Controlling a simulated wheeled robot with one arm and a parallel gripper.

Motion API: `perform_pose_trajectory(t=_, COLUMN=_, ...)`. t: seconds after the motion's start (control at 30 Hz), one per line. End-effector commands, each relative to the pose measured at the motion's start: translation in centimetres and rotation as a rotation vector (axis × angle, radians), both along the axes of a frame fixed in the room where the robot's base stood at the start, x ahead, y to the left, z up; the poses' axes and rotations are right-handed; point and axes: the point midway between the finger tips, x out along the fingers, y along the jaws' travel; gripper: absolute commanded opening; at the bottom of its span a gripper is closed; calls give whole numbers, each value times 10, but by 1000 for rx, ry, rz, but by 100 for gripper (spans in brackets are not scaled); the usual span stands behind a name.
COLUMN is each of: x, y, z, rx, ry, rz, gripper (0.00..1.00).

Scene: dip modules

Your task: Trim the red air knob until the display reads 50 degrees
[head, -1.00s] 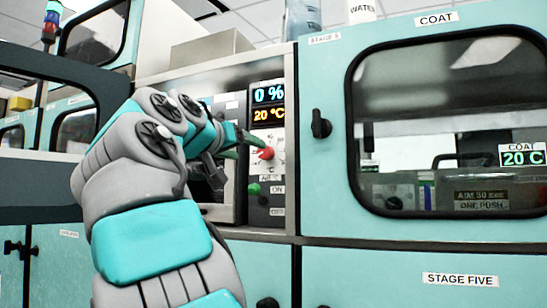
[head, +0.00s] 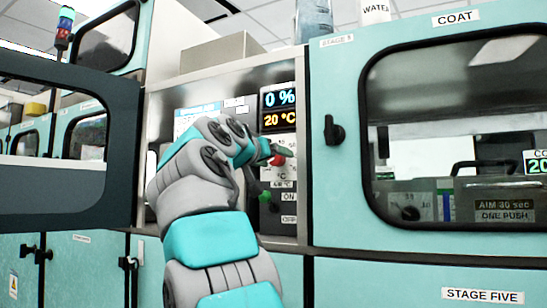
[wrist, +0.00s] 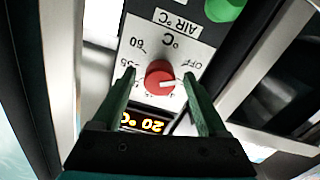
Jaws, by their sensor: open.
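The red air knob (wrist: 159,78) sits on a white dial plate marked in °C, with a white pointer line toward the OFF side in the wrist view. In the head view the knob (head: 277,160) shows small beside my arm. My gripper (wrist: 163,85) is open, with its two green fingers on either side of the knob; I cannot tell whether they touch it. In the head view my gripper (head: 280,155) is at the knob, partly hidden by my wrist. The display (head: 280,119) reads 20 °C in orange; it shows upside down in the wrist view (wrist: 143,122).
A blue 0 % display (head: 280,98) is above the temperature display. A green knob (head: 265,196) with an ON label is below the red one; it shows in the wrist view (wrist: 225,8). A black latch (head: 334,131) and the COAT window are to the right.

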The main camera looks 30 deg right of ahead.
Motion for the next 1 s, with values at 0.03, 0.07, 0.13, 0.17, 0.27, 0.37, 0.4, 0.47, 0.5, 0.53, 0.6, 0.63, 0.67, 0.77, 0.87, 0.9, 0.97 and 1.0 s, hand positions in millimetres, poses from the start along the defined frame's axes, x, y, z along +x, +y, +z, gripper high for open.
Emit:
perform_pose_trajectory(t=0.03, x=0, y=0, z=0, rx=0, ry=0, rz=0, gripper=76)
perform_pose_trajectory(t=0.07, x=0, y=0, z=0, rx=0, ry=0, rz=0, gripper=76)
perform_pose_trajectory(t=0.13, x=0, y=0, z=0, rx=0, ry=0, rz=0, gripper=73)
perform_pose_trajectory(t=0.17, x=0, y=0, z=0, rx=0, ry=0, rz=0, gripper=69)
perform_pose_trajectory(t=0.27, x=0, y=1, z=0, rx=0, ry=0, rz=0, gripper=58)
perform_pose_trajectory(t=0.37, x=0, y=1, z=0, rx=0, ry=0, rz=0, gripper=47)
perform_pose_trajectory(t=0.4, x=0, y=1, z=0, rx=0, ry=0, rz=0, gripper=42)
perform_pose_trajectory(t=0.47, x=0, y=1, z=0, rx=0, ry=0, rz=0, gripper=36)
perform_pose_trajectory(t=0.5, x=0, y=1, z=0, rx=0, ry=0, rz=0, gripper=31)
perform_pose_trajectory(t=0.53, x=0, y=1, z=0, rx=0, ry=0, rz=0, gripper=28)
perform_pose_trajectory(t=0.6, x=0, y=1, z=0, rx=0, ry=0, rz=0, gripper=20)
perform_pose_trajectory(t=0.63, x=0, y=1, z=0, rx=0, ry=0, rz=0, gripper=16)
perform_pose_trajectory(t=0.67, x=0, y=1, z=0, rx=0, ry=0, rz=0, gripper=13)
perform_pose_trajectory(t=0.77, x=0, y=1, z=0, rx=0, ry=0, rz=0, gripper=2)
perform_pose_trajectory(t=0.87, x=0, y=1, z=0, rx=0, ry=0, rz=0, gripper=0)
perform_pose_trajectory(t=0.9, x=0, y=1, z=0, rx=0, ry=0, rz=0, gripper=0)
perform_pose_trajectory(t=0.97, x=0, y=1, z=0, rx=1, ry=-1, rz=0, gripper=0)
perform_pose_trajectory(t=1.0, x=0, y=1, z=0, rx=2, ry=-2, rz=0, gripper=0)
